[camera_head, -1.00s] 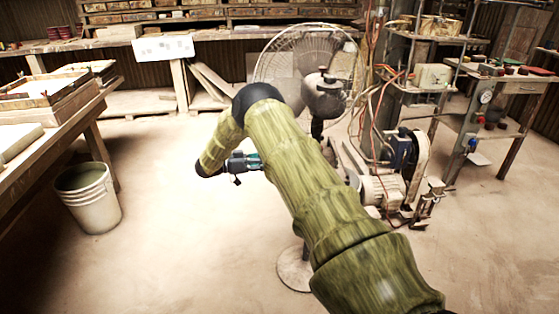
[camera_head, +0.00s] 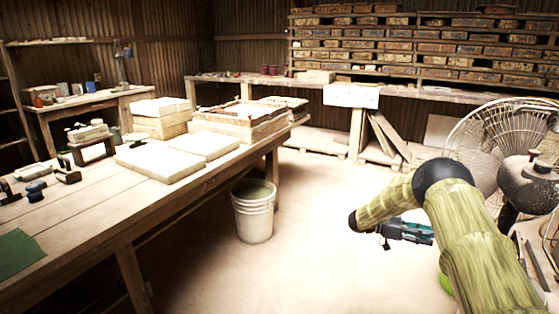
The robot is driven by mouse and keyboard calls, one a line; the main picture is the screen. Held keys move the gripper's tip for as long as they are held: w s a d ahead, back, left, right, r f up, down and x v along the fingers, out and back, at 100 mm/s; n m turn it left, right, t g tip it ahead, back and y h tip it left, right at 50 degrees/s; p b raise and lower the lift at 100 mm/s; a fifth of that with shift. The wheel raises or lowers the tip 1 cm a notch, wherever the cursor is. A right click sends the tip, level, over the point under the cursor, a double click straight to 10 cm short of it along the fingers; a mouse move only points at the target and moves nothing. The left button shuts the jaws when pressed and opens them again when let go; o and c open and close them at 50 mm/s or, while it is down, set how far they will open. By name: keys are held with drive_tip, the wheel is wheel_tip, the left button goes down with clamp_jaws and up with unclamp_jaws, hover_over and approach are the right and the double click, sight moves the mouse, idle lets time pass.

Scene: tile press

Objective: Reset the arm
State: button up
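My arm (camera_head: 478,240) rises from the lower right and bends over to the left at a dark joint. My gripper (camera_head: 387,241) is at the end, small and dark with teal parts, pointing to the left and hanging over bare floor. Its fingers are too small to tell open from shut. I see nothing clearly held in it.
A long wooden workbench (camera_head: 130,262) with pale slabs (camera_head: 163,161) and tools fills the left. A white bucket (camera_head: 253,212) stands on the floor by it. A large fan (camera_head: 505,140) stands at the right. Shelves of tiles (camera_head: 420,45) line the back wall. The middle floor is clear.

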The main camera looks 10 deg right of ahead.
drive_tip(key=s+a+f+n+t+y, duration=0.1)
drive_tip(key=a+f+n+t, duration=0.5)
drive_tip(key=f+t, duration=0.25)
drive_tip(key=a+f+n+t, duration=0.7)
drive_tip(key=f+t, duration=0.1)
drive_tip(key=f, duration=0.2)
drive_tip(key=s+a+f+n+y, duration=0.5)
drive_tip(key=s+a+f+y, duration=0.4)
drive_tip(key=s+a+f, duration=0.5)
drive_tip(key=s+a+r+n+g+y, duration=0.15)
drive_tip(key=s+a, duration=0.25)
drive_tip(key=s, duration=0.7)
drive_tip(key=s+a+n+g+y, duration=0.1)
drive_tip(key=s+a+g+y, duration=0.15)
drive_tip(key=s, duration=0.85)
drive_tip(key=s+a+n+g+y, duration=0.1)
drive_tip(key=s+a+g, duration=0.25)
drive_tip(key=s, duration=0.75)
wheel_tip(320, 180, up, 17)
drive_tip(key=p, duration=1.7)
drive_tip(key=shift+a+t, duration=0.25)
drive_tip(key=shift+t, duration=0.05)
